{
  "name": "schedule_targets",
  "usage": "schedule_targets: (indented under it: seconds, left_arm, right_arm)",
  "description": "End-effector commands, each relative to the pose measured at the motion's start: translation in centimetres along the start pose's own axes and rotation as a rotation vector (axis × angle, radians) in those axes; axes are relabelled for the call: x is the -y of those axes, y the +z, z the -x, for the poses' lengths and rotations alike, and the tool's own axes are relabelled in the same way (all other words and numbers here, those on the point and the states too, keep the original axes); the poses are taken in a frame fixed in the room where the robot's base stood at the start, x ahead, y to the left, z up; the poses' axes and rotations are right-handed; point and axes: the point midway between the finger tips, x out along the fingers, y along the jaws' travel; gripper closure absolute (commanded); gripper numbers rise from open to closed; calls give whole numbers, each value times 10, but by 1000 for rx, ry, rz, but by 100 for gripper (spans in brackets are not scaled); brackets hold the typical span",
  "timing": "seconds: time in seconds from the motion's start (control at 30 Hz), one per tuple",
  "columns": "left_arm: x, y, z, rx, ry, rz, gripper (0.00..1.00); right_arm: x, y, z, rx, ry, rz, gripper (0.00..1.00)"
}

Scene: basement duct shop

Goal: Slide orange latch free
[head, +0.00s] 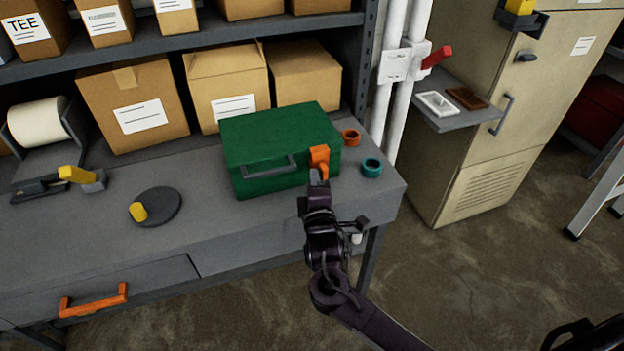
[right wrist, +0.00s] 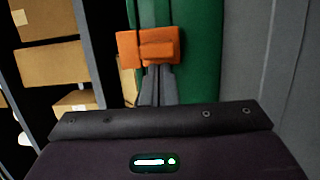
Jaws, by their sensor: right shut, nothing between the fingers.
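The orange latch (head: 320,157) is on the front right of a closed green case (head: 277,139) with a grey handle (head: 268,165), which lies on the grey workbench. My right gripper (head: 319,177) is shut and empty, its tips at the lower part of the latch. In the right wrist view the fingers (right wrist: 158,80) point at the orange latch (right wrist: 150,47), and the fingertips look very near or against it. I cannot tell whether they touch. The green case (right wrist: 204,55) fills the area behind it. My left gripper is not in view.
An orange ring (head: 351,137) and a teal ring (head: 372,168) are right of the case. A black disc with a yellow knob (head: 140,212) and a yellow-handled tool (head: 78,175) are at left. Cardboard boxes (head: 228,85) stand behind. The bench front (head: 230,230) is clear.

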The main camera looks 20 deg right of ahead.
Motion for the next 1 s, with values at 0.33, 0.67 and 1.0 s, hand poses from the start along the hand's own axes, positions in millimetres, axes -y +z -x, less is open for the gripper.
schedule_targets:
  seconds: [0.33, 0.67, 1.0]
  left_arm:
    - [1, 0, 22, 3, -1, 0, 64]
    - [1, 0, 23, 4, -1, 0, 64]
    - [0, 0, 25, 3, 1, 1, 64]
  right_arm:
    - [-4, 38, -10, 2, 1, 7, 100]
    - [0, 51, -13, 3, 1, 1, 100]
    - [-1, 52, -16, 4, 0, 2, 100]
